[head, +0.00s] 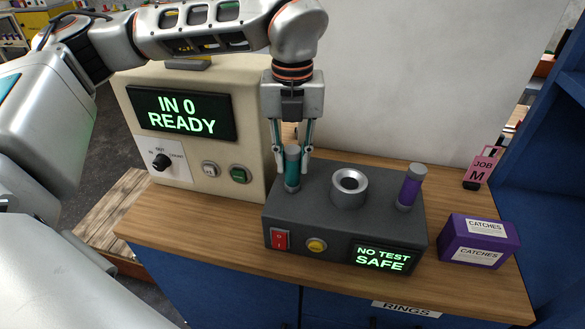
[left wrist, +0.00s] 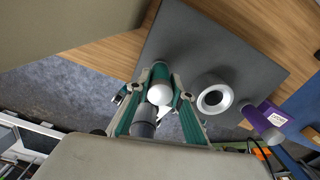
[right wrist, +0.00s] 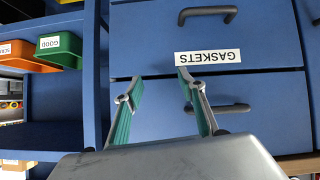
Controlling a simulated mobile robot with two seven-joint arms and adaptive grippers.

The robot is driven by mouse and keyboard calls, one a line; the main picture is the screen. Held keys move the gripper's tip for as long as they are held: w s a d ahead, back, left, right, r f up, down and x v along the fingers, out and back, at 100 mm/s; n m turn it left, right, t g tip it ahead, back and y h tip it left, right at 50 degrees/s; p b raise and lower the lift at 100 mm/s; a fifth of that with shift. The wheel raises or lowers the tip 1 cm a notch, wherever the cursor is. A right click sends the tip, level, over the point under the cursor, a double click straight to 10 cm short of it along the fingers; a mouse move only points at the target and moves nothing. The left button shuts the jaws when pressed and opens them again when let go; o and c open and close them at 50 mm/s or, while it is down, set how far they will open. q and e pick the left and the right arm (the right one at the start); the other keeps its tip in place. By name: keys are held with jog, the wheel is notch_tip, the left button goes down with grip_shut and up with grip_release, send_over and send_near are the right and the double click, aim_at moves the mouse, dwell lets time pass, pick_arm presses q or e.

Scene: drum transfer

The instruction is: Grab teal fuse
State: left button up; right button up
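The teal fuse (head: 292,172) stands upright on the left of the dark grey test box (head: 330,205). My left gripper (head: 292,160) points down over it, one finger on each side, close against the fuse. In the left wrist view, its fingers (left wrist: 167,80) lean in around the fuse, whose pale rounded part and grey end (left wrist: 144,121) show between them. The fuse still stands at the box, and its foot is partly hidden. My right gripper (right wrist: 162,82) is open and empty in front of blue drawers.
A round metal socket (head: 349,187) and a purple fuse (head: 410,187) stand on the box. A cream cabinet (head: 190,125) reading IN 0 READY stands close at the left. A purple CATCHES box (head: 478,242) and a JOB M tag (head: 484,167) sit right.

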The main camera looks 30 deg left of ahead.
pick_arm(q)
grip_shut()
jog(key=shift+r, duration=0.1)
